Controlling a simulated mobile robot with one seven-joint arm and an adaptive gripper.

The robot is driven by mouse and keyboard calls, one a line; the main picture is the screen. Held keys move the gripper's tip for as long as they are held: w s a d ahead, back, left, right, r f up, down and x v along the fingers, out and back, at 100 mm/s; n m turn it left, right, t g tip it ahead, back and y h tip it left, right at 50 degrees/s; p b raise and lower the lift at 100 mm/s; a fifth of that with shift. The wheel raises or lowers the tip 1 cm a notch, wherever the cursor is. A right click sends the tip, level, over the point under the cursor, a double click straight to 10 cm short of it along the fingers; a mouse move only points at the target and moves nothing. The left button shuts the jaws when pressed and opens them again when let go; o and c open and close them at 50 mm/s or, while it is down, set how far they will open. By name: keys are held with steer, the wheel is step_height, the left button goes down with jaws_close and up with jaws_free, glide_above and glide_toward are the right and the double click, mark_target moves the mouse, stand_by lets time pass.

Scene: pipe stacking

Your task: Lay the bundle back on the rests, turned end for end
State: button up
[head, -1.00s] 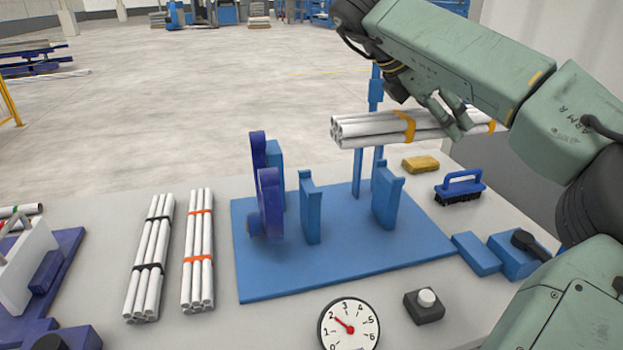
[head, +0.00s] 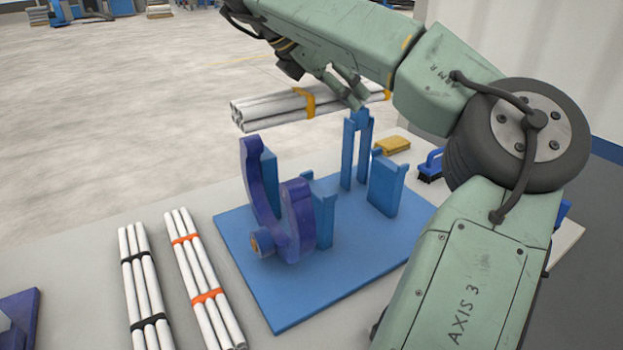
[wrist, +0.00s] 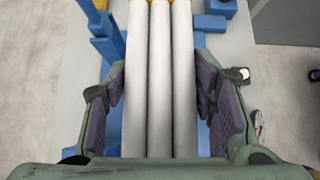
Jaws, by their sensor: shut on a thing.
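A bundle of white pipes with yellow-orange straps (head: 283,107) is held in the air above the blue rests. My gripper (head: 352,90) is shut on the bundle near its right part. In the wrist view the pipes (wrist: 160,80) run lengthwise between the two fingers of the gripper (wrist: 162,105), and yellow straps show at the top edge. The blue rests (head: 387,185) stand upright on a blue base plate (head: 340,278). A purple C-shaped clamp (head: 300,215) stands at the plate's left side, with its opening upward. The bundle is apart from the rests.
Two other bundles lie on the table at the left, one with black straps (head: 146,290) and one with orange straps (head: 205,285). A yellow sponge (head: 392,146) and a blue brush (head: 431,166) lie behind the plate at the right.

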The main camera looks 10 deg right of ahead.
steer(key=f+b, duration=0.3)
steer(key=shift+w+a+f, duration=0.1)
steer(key=shift+a, duration=0.3)
step_height(320, 180, down, 14)
steer(key=d+p, duration=0.1)
steer(key=shift+f, duration=0.1)
steer(key=o, duration=1.4)
steer(key=shift+o, duration=0.2)
